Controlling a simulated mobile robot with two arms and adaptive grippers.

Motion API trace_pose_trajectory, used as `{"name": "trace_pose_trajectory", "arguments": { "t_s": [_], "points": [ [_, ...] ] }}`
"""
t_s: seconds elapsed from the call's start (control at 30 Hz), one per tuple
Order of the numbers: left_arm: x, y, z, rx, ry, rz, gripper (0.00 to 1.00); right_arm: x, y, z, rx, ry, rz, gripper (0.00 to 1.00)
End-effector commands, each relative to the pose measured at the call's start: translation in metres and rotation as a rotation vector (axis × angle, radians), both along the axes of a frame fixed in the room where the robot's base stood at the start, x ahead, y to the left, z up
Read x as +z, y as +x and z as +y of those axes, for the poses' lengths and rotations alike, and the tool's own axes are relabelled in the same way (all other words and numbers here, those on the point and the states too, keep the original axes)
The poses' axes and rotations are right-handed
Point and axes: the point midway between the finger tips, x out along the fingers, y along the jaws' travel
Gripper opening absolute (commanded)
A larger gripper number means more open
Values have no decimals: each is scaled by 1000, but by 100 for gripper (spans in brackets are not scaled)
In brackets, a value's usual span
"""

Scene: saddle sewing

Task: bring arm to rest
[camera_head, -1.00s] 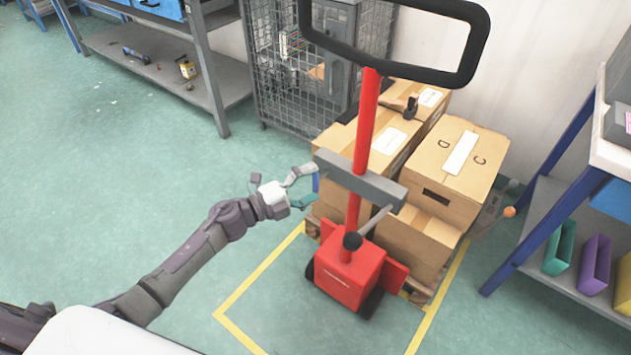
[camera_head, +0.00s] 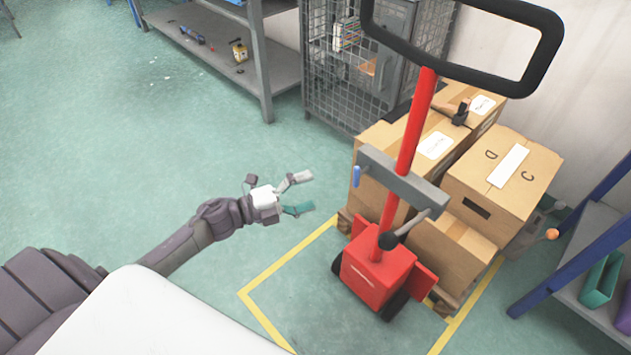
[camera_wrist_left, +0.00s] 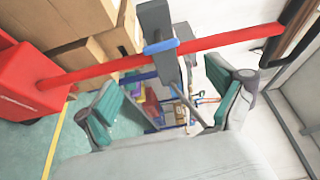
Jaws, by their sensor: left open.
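My left gripper (camera_head: 304,193) is open and empty in the head view, left of a red pallet jack (camera_head: 378,274). Its fingers point right and are apart from the jack, with floor visible between them. In the left wrist view both teal-padded fingers (camera_wrist_left: 170,105) are spread with nothing gripped. The jack's red shaft (camera_wrist_left: 190,46) crosses beyond them, with a grey crossbar (camera_wrist_left: 156,30) that carries a blue piece (camera_wrist_left: 161,46). The blue piece also shows at the crossbar's left end in the head view (camera_head: 357,176). My right gripper is not in view.
Cardboard boxes (camera_head: 500,185) are stacked on a pallet behind the jack. A wire cage (camera_head: 335,75) and a grey shelf (camera_head: 215,40) stand at the back. A blue-framed rack (camera_head: 570,262) is at right. Yellow tape (camera_head: 270,318) marks the floor. Open green floor (camera_head: 120,150) lies left of the gripper.

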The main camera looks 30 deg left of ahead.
Motion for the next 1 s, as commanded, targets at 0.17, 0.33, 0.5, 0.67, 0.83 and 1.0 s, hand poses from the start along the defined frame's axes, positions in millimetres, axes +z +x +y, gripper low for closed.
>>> {"name": "trace_pose_trajectory", "arguments": {
  "t_s": [0.17, 0.33, 0.5, 0.67, 0.83, 1.0],
  "points": [
    [0, 0, 0, 1, -1, 1, 94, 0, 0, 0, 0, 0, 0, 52],
    [-19, 6, 6, 120, -82, 81, 94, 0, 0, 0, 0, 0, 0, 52],
    [-104, -2, 31, 520, -336, 416, 94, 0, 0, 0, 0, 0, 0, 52],
    [-210, -61, 36, 901, -538, 822, 94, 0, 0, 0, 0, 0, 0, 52],
    [-280, -136, 14, 1155, -633, 1157, 94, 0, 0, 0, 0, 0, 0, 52],
    [-316, -198, -15, 1310, -670, 1399, 94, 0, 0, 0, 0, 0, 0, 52]
  ]
}}
